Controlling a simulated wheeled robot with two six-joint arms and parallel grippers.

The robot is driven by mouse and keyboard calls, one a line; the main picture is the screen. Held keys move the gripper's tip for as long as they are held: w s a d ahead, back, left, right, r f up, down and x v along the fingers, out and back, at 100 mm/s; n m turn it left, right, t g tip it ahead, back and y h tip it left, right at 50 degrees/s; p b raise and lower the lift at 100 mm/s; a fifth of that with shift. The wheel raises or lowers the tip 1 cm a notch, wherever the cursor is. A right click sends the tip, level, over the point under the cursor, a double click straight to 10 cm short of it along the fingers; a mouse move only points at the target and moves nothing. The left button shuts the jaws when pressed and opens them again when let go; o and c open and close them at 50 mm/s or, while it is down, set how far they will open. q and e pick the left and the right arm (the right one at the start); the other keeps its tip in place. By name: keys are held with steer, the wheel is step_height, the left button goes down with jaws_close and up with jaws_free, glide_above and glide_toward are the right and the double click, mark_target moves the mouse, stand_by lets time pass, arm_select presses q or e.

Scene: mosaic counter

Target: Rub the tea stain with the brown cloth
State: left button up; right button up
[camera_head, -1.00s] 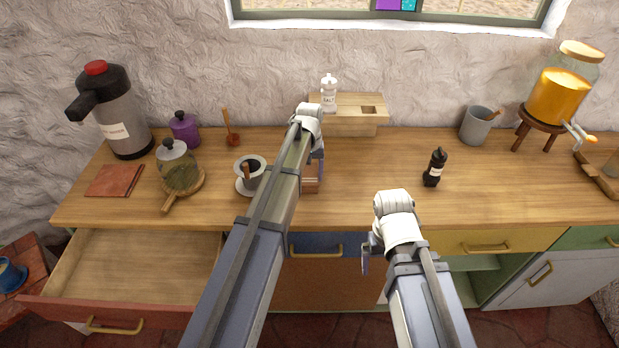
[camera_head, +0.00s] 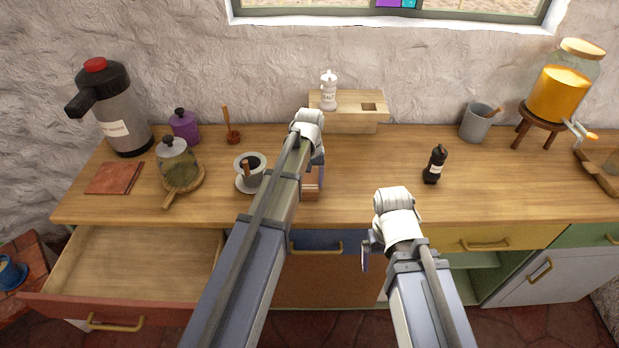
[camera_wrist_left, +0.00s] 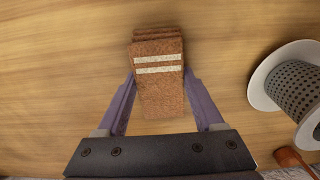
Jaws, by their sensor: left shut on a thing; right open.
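The brown cloth (camera_wrist_left: 160,90), folded and with two pale stripes, is between the fingers of my left gripper (camera_wrist_left: 160,80) in the left wrist view. The gripper is shut on it, over the wooden counter. In the head view a small part of the cloth (camera_head: 312,186) shows beside my left arm, which hides the rest. My left gripper (camera_head: 318,170) is partly hidden there too. My right gripper (camera_head: 367,252) is open and empty in front of the counter edge. I cannot make out the tea stain in either view; my left arm or the cloth may cover it.
A wooden box (camera_head: 345,122) with a salt bottle (camera_head: 328,92) is behind. A dark bottle (camera_head: 435,165) stands to the right. An open drawer (camera_head: 130,270) juts out front left.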

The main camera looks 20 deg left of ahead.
mark_target(304, 189)
arm_select(q)
steer(key=shift+s, duration=0.1)
steer(key=shift+s+d+f, duration=0.1)
steer(key=shift+s+d, duration=0.15)
steer(key=shift+s, duration=0.65)
steer(key=shift+s+d+f, duration=0.1)
steer(key=shift+s+d, duration=0.15)
steer(key=shift+s, duration=0.6)
steer(key=shift+s+d+r, duration=0.1)
steer(key=shift+s+d, duration=0.15)
steer(key=shift+s, duration=0.6)
steer(key=shift+s+d+r, duration=0.1)
steer(key=shift+s+d, duration=0.1)
steer(key=shift+s, duration=0.65)
steer(key=shift+s+a+f, duration=0.15)
steer(key=shift+s+a, duration=0.05)
steer(key=shift+a, duration=0.5)
steer(key=shift+w+a, duration=0.3)
steer(key=shift+w, duration=0.65)
steer(key=shift+w+a, duration=0.3)
steer(key=shift+w, duration=0.65)
steer(key=shift+w+a, duration=0.25)
steer(key=shift+w, duration=0.6)
steer(key=shift+w+a, duration=0.2)
steer(key=shift+w, duration=0.65)
